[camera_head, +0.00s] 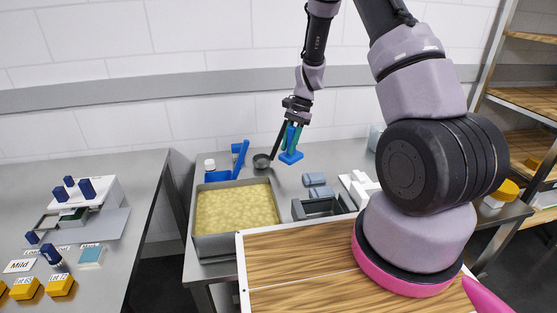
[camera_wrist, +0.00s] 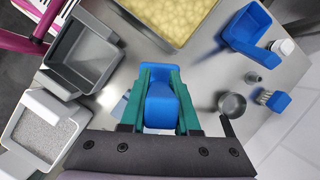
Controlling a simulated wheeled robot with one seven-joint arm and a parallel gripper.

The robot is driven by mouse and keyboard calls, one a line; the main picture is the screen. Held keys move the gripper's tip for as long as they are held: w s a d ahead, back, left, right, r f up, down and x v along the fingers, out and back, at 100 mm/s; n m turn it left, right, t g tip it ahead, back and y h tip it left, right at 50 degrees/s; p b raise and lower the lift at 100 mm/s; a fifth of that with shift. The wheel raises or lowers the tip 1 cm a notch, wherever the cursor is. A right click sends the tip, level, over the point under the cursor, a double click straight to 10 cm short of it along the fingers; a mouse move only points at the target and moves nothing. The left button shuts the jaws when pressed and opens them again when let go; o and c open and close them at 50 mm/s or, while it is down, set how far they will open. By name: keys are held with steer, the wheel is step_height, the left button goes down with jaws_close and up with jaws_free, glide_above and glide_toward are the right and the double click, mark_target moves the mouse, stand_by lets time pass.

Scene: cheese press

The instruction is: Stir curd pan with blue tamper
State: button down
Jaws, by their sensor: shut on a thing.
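The curd pan (camera_head: 215,244) is a grey rectangular pan full of yellow lumpy curd (camera_head: 235,208), on the steel table in the head view. Its edge also shows at the top of the wrist view (camera_wrist: 128,22). The blue tamper (camera_head: 291,156) hangs upright below my gripper (camera_head: 292,127), its flat foot downward, right of the pan and above the table. In the wrist view the tamper (camera_wrist: 160,102) sits between the green fingers of my gripper (camera_wrist: 160,95), which are shut on it. The tamper is apart from the pan.
A blue scoop-like item (camera_wrist: 247,27), a white-capped bottle (camera_wrist: 283,47), a small metal cup (camera_wrist: 232,104) and a blue brush (camera_wrist: 273,100) stand near the pan. Grey open boxes (camera_wrist: 84,52) stand on the other side. A wooden board (camera_head: 300,270) lies in front.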

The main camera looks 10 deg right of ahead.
steer(key=d+n, duration=0.1)
steer(key=n, duration=0.1)
steer(key=d+n+g+h, duration=0.1)
steer(key=d+n, duration=0.1)
steer(key=d+n+h, duration=0.1)
steer(key=n, duration=0.1)
steer(key=shift+s+d+r+n+g, duration=0.15)
steer(key=shift+s+r+n+g, duration=0.15)
steer(key=shift+r+n+g, duration=0.1)
steer(key=s+a+f+n+h, duration=0.1)
steer(key=s+a+f+n, duration=0.1)
steer(key=s+a, duration=0.5)
steer(key=s+a+f+n+h, duration=0.1)
steer(key=s+a+n, duration=0.25)
steer(key=a, duration=0.65)
step_height(320, 180, down, 11)
steer(key=s, duration=0.1)
steer(key=shift+m, duration=0.45)
steer(key=shift+r, duration=0.1)
